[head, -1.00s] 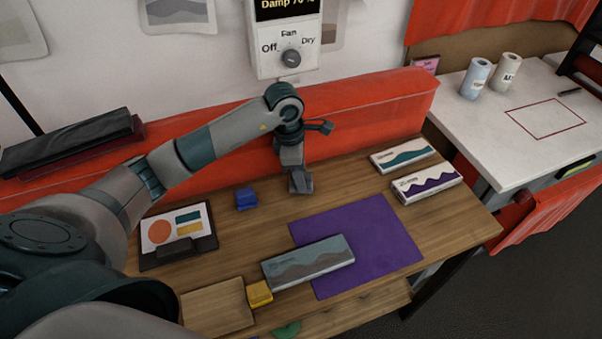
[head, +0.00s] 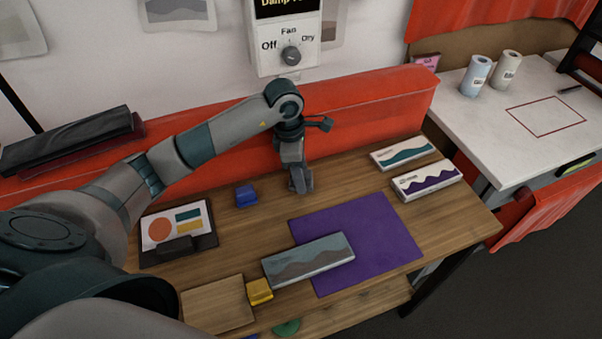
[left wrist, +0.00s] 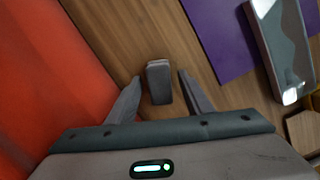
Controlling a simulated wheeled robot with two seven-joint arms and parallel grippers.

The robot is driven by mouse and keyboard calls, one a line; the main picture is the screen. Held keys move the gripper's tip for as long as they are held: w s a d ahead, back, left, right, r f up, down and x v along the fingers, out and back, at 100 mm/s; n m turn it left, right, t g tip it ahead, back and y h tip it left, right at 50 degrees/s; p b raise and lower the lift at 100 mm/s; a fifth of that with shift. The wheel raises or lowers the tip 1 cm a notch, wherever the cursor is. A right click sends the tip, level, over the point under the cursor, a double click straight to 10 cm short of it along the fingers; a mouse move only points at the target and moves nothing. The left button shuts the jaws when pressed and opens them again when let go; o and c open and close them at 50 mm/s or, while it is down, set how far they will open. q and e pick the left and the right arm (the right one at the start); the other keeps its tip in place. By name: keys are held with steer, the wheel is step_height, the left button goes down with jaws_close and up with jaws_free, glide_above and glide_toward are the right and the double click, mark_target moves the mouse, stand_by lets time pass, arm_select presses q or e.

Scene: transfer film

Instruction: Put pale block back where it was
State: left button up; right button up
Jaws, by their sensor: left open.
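A small greyish block (left wrist: 159,82) stands between the spread fingers of my left gripper (left wrist: 158,92) in the left wrist view. A gap shows on each side of it, so the fingers are around the block but apart from it. In the head view my left gripper (head: 300,186) points down at the wooden table (head: 345,185), near its back edge and left of the purple mat (head: 385,235). The block cannot be told apart from the fingers there. My right gripper is not in view.
A blue block (head: 246,195) sits left of the gripper. A grey film box (head: 308,260) lies partly on the mat, with a yellow block (head: 260,291) beside it. Two boxes (head: 402,152) (head: 427,181) lie at the right. A red padded barrier (head: 370,105) runs behind.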

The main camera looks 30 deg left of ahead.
arm_select(q)
step_height(320, 180, up, 12)
steer(key=a+p, duration=0.1)
steer(key=p, duration=0.3)
steer(key=shift+s+a+f, duration=0.2)
steer(key=shift+s+a, duration=0.1)
steer(key=shift+s, duration=0.1)
steer(key=shift+s+f, duration=0.1)
